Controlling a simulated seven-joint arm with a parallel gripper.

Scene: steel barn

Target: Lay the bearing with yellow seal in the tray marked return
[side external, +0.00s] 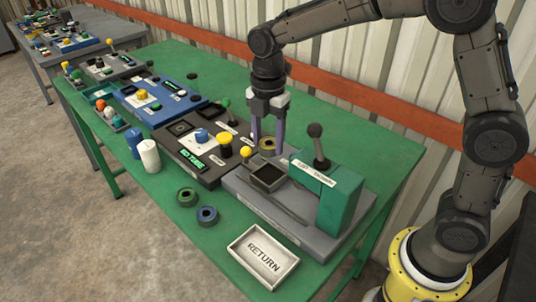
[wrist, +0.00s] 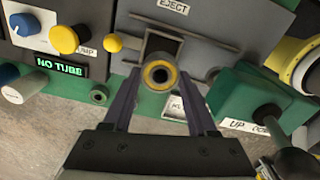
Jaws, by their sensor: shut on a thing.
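The bearing with the yellow seal (side external: 267,144) is between the fingertips of my gripper (side external: 268,138), which is shut on it. In the wrist view the bearing (wrist: 159,76) shows its yellow ring and dark bore, between the two purple-grey fingers (wrist: 159,82). It is close to the dark square cup (side external: 268,177) of the grey fixture; its exact height is hard to tell. The white tray marked RETURN (side external: 264,257) lies at the table's front edge, in front of the fixture, and looks empty.
A green block with a black-knobbed lever (side external: 318,145) stands right of the cup. A dark console (side external: 205,165) with knobs is to the left.

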